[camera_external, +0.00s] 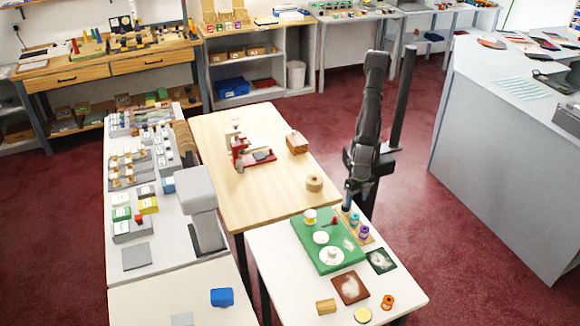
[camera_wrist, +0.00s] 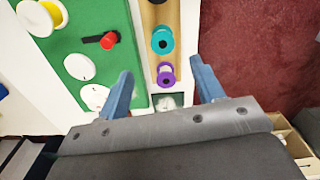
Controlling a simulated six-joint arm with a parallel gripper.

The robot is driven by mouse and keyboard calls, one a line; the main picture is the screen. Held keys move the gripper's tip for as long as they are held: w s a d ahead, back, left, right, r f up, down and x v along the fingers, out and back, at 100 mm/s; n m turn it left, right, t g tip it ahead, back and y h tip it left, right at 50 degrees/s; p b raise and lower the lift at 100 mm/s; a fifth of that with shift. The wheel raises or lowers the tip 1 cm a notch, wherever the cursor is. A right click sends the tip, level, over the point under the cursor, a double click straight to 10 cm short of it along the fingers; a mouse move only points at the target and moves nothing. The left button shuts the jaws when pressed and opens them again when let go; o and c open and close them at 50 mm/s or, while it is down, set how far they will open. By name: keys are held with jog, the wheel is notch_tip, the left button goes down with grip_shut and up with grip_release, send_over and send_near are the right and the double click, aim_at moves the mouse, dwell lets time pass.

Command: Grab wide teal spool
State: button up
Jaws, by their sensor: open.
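A teal spool (camera_wrist: 162,40) with a dark centre stands on a wooden strip (camera_wrist: 156,14) in the wrist view. It also shows in the external view (camera_external: 355,219). The teal spool lies slightly beyond the fingertips in the wrist view. In the external view my gripper (camera_external: 347,200) is just behind the teal spool, above the strip's far end.
A green board (camera_external: 312,247) with white discs, a yellow-and-white spool (camera_external: 310,216) and a red piece (camera_wrist: 109,40) lies left of the strip. Dark square swatches (camera_external: 350,287) and an orange spool (camera_external: 388,301) lie nearer the table's front. The red floor (camera_wrist: 250,50) is to the right.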

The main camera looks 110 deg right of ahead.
aim_at(355, 216)
notch_tip(355, 216, down, 5)
jog(key=shift+f, duration=0.15)
jog(key=shift+s+f, duration=0.2)
jog(key=shift+f, duration=2.5)
jog(key=shift+c, duration=0.2)
jog(key=c, duration=1)
